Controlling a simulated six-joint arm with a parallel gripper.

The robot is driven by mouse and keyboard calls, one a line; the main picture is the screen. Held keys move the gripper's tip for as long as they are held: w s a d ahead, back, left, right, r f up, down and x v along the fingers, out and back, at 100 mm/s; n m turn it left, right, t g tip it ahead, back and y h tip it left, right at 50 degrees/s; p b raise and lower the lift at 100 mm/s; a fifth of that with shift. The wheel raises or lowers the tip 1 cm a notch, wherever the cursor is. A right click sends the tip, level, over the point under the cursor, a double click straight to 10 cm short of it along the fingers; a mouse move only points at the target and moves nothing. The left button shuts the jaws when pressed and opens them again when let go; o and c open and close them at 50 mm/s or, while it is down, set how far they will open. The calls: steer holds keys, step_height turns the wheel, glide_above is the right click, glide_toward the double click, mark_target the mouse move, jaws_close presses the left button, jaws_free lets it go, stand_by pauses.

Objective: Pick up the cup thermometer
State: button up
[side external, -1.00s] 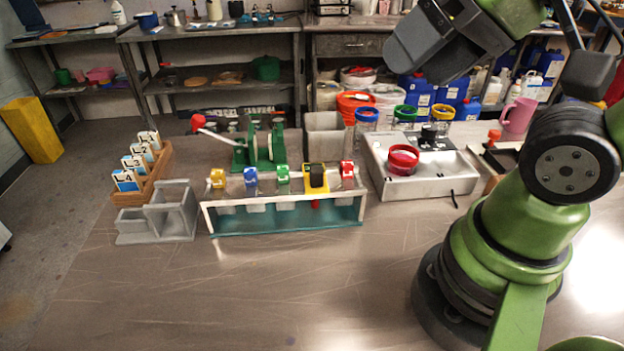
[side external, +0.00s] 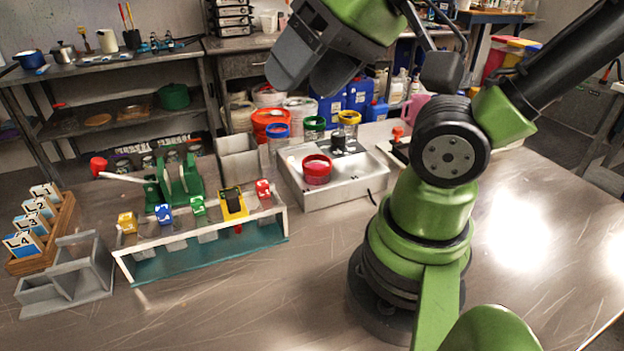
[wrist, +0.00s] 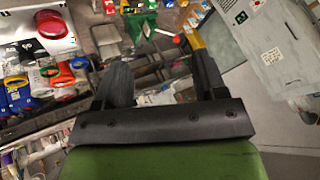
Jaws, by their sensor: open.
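I cannot tell for certain which thing is the cup thermometer. The likeliest is the yellow piece with a black face (side external: 233,203), which has a red part below it and sits in the white-framed rack (side external: 200,258) between a green clip and a red clip. My gripper (side external: 312,78) is high above the table, behind and to the right of the rack in the side view, well apart from it. In the wrist view my gripper (wrist: 163,78) has its two dark fingers wide apart with nothing held between them.
A green stand with a red-knobbed lever (side external: 175,185), a grey bin (side external: 238,160) and a metal box with a red cup (side external: 317,170) stand behind the rack. Grey holders (side external: 70,272) and a labelled card rack (side external: 38,230) are left. The front table is clear.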

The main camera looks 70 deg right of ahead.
steer(key=shift+c, duration=0.5)
steer(key=shift+c, duration=0.7)
